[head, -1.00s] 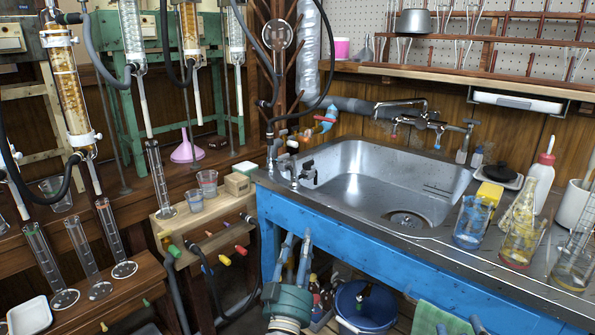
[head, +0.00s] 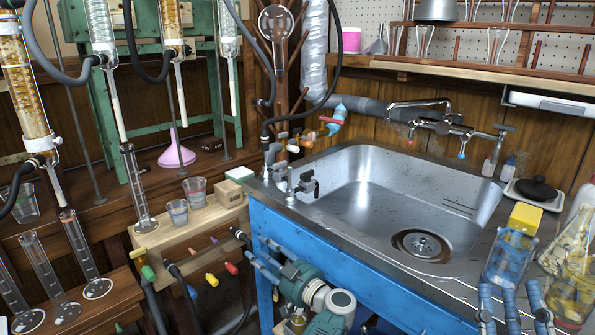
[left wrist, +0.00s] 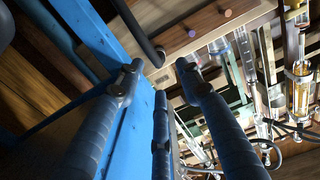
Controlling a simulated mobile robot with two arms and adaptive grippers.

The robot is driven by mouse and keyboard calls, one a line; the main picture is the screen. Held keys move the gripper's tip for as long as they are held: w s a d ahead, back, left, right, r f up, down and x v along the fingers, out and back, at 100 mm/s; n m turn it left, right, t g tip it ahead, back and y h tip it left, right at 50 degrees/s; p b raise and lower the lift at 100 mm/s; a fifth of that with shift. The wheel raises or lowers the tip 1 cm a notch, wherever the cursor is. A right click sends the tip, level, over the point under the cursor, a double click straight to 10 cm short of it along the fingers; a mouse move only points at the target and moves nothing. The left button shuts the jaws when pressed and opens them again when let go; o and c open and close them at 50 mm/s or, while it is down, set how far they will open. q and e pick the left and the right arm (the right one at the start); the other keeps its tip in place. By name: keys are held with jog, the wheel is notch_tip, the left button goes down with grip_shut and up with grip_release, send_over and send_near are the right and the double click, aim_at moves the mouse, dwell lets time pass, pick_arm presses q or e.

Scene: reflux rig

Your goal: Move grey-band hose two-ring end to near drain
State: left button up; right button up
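A black hose end (head: 239,234) sticks out at the right end of the low wooden rack (head: 190,228); its bands are too small to tell. My left gripper (head: 262,256) is in front of the blue sink frame, fingers pointing left towards this end, apart from it. In the left wrist view the three fingers are spread and empty, and a dark hose end (left wrist: 155,54) shows beyond their tips. The sink drain (head: 423,243) is a round strainer in the steel basin. My right gripper (head: 510,298) is at the lower right, fingers spread and empty.
A glass cylinder and beakers (head: 196,190) stand on the rack. A yellow sponge (head: 524,218) and a beaker (head: 510,258) stand right of the sink. The basin is empty.

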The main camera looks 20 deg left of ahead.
pick_arm(q)
jog(key=shift+w+f, duration=0.1)
jog(key=shift+w, duration=0.05)
pick_arm(e)
jog(key=shift+w, duration=0.2)
jog(key=shift+s, duration=0.1)
pick_arm(q)
jog(key=shift+a, duration=0.15)
pick_arm(e)
jog(key=shift+r, duration=0.1)
